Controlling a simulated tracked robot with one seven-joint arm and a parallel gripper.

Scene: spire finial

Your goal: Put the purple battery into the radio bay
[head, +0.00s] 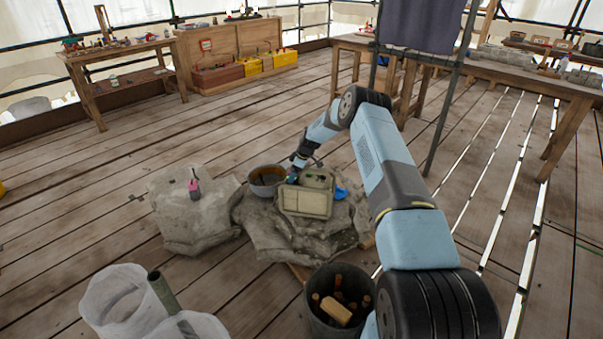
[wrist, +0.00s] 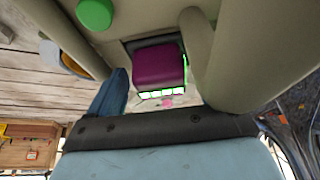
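The radio (head: 305,197) is a beige-green box on the stone slab, with its pale front panel towards the head camera. My gripper (head: 293,177) is down at the radio's upper left edge, beside the brown-filled bowl. In the wrist view the beige radio body (wrist: 235,60) fills the top, very close. The purple battery (wrist: 158,66) sits in a recess between beige walls, with bright green edges along its side and lower end. A green round knob (wrist: 95,13) is beside it.
A bowl (head: 266,187) stands left of the radio, and a blue item (head: 341,194) lies to its right. A pink object (head: 194,189) stands on the left stone block (head: 187,222). A dark bucket (head: 338,317) with wooden pieces stands in front. Plank floor is open to the left.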

